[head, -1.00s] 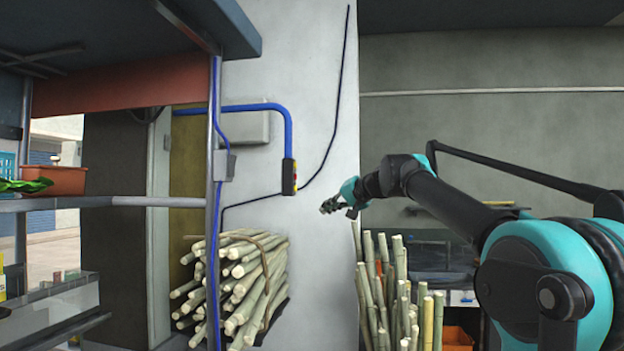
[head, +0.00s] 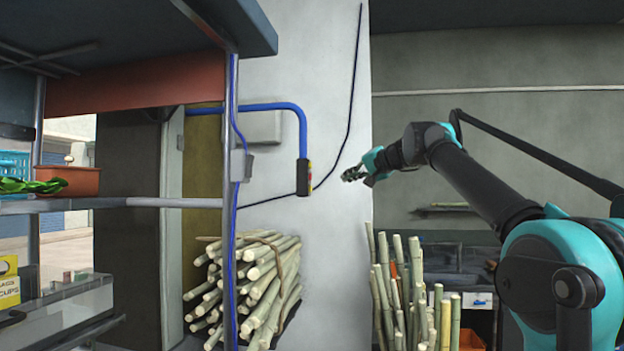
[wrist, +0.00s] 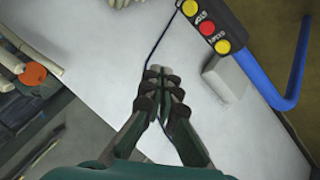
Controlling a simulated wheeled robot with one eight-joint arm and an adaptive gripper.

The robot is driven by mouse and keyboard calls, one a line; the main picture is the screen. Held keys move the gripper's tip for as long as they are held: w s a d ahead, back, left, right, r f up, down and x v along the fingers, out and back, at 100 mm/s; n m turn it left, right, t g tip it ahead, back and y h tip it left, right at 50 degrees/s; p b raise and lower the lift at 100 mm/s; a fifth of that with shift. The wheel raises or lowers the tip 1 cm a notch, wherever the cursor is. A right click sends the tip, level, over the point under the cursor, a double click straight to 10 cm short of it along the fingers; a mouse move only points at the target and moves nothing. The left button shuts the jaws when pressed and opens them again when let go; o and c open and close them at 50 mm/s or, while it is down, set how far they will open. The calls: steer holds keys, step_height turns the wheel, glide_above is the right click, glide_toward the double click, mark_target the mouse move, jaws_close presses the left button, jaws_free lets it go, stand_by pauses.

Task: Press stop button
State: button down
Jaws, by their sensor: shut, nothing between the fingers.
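A dark control box (head: 304,178) hangs at the end of a blue pipe in front of the pale wall in the head view, its buttons seen nearly edge-on. In the wrist view the box (wrist: 205,25) is at the top, right of centre. A red button (wrist: 207,27) sits between two yellow buttons, with small labels that are hard to read. My gripper (head: 350,175) is to the right of the box, at about its height and apart from it. In the wrist view my gripper (wrist: 162,72) is shut and empty, with its fingertips together.
The blue pipe (head: 270,107) bends down to the box. A shelf post (head: 231,200) stands left of the box. Open air lies between gripper and box.

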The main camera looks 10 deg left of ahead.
steer(key=a, duration=0.8)
steer(key=shift+w+a, duration=0.1)
stand_by(1.4)
steer(key=shift+a, duration=0.3)
steer(key=shift+a, duration=0.45)
stand_by(0.7)
steer(key=shift+d, duration=0.85)
steer(key=shift+d, duration=0.1)
steer(key=d, duration=0.4)
steer(key=shift+d, duration=0.4)
